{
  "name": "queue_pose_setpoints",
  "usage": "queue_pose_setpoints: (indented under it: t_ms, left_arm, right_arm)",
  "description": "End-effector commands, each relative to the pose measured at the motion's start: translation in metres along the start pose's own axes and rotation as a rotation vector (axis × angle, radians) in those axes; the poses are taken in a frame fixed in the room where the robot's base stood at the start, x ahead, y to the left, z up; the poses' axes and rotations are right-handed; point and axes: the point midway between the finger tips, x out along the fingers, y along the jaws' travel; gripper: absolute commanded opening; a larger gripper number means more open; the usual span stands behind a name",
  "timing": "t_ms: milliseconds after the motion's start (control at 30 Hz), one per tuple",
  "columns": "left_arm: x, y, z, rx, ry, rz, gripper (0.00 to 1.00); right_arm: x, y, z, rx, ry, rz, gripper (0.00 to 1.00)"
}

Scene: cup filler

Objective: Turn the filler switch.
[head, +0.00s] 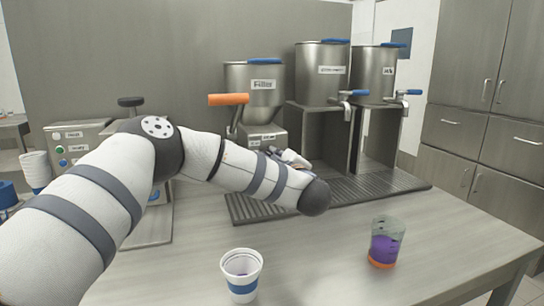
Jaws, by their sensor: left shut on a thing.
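The filler (255,90) is a steel hopper with a "Filler" label and a blue lid handle, on a steel base at the back. An orange handle (228,99) sticks out at its left. My left arm reaches across from the left in front of the filler's base. My left gripper (290,158) shows partly behind my wrist, close to the base's right side. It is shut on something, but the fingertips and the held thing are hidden. I cannot make out the filler switch. My right gripper is not in view.
Two steel dispensers (322,75) (375,78) with blue-handled taps stand right of the filler. A ridged drip tray (395,182) lies below. A white-and-blue cup (241,278) and a clear cup with purple contents (386,243) stand in front. A control box (80,140) is at left.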

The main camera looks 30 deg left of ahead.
Motion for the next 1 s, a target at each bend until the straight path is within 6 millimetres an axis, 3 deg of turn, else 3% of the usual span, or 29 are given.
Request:
queue_pose_setpoints:
  t_ms: [333, 867, 900, 1000]
  left_arm:
    - [-0.0003, 0.0006, 0.0003, 0.137, 0.0, 0.001, 0.0]
    - [-0.0003, 0.0, 0.0007, 0.164, -0.001, 0.001, 0.0]
    - [-0.0003, 0.0, 0.0008, 0.163, -0.001, 0.001, 0.12]
    - [-0.0003, -0.0001, 0.0008, 0.163, -0.001, 0.001, 0.3]
  right_arm:
    - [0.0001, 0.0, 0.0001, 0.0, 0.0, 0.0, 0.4]
    - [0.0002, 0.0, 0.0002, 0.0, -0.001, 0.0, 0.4]
    - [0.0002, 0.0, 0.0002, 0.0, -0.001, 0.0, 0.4]
    - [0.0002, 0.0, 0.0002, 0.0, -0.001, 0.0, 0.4]
